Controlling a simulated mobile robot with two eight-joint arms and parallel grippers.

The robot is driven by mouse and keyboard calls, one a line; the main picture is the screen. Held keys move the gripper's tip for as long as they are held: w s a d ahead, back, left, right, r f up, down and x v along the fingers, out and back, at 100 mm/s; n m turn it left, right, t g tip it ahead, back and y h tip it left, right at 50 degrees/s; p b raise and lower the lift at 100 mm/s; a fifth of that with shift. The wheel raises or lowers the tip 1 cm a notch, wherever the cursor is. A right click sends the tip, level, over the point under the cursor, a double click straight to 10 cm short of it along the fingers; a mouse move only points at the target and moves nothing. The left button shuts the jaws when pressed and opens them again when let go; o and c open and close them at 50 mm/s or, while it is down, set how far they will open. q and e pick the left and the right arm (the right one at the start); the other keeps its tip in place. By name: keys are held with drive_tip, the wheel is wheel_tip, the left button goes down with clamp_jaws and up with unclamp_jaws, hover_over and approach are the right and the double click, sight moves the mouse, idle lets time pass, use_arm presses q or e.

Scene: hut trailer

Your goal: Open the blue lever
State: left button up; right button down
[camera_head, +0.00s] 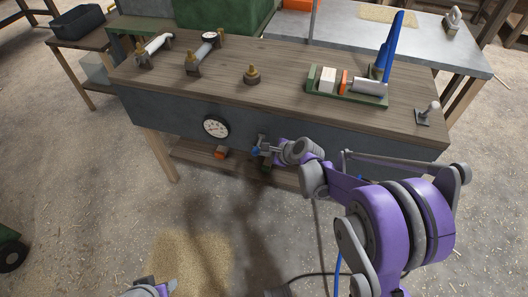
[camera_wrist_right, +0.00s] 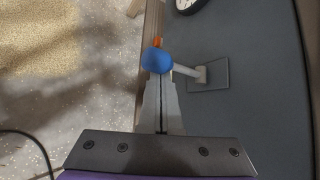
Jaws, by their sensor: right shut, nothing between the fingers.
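A small lever with a rounded blue knob (camera_head: 256,151) sticks out from the grey front panel of the workbench. In the right wrist view, the blue knob (camera_wrist_right: 157,60) sits on a grey stem that runs to a square plate (camera_wrist_right: 208,76) on the panel. My right gripper (camera_head: 268,150) is at this lever. Its fingers (camera_wrist_right: 161,88) are shut with nothing between them, their tips right at the knob. I cannot tell whether they touch it. My left gripper (camera_head: 152,290) shows only partly at the bottom edge, low over the floor, and its jaws are unclear.
A round gauge (camera_head: 215,126) is on the panel left of the lever. The wooden bench top (camera_head: 290,70) carries a green fixture (camera_head: 347,90), a tall blue upright handle (camera_head: 391,45) and a small joystick (camera_head: 426,112). The floor in front is open, with a sawdust patch (camera_head: 190,260).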

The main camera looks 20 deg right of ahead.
sight(258, 146)
use_arm(q)
wheel_tip(258, 146, up, 2)
drive_tip(key=shift+s+r+p, duration=0.1)
drive_tip(key=shift+p, duration=0.6)
use_arm(e)
drive_tip(key=r+g, duration=0.1)
drive_tip(key=r+m+g+y, duration=0.1)
drive_tip(key=r+g, duration=0.1)
drive_tip(key=shift+w+d+m+y, duration=0.15)
drive_tip(key=shift+w+m+y, duration=0.1)
drive_tip(key=shift+m+y, duration=0.05)
drive_tip(key=shift+d+r, duration=0.1)
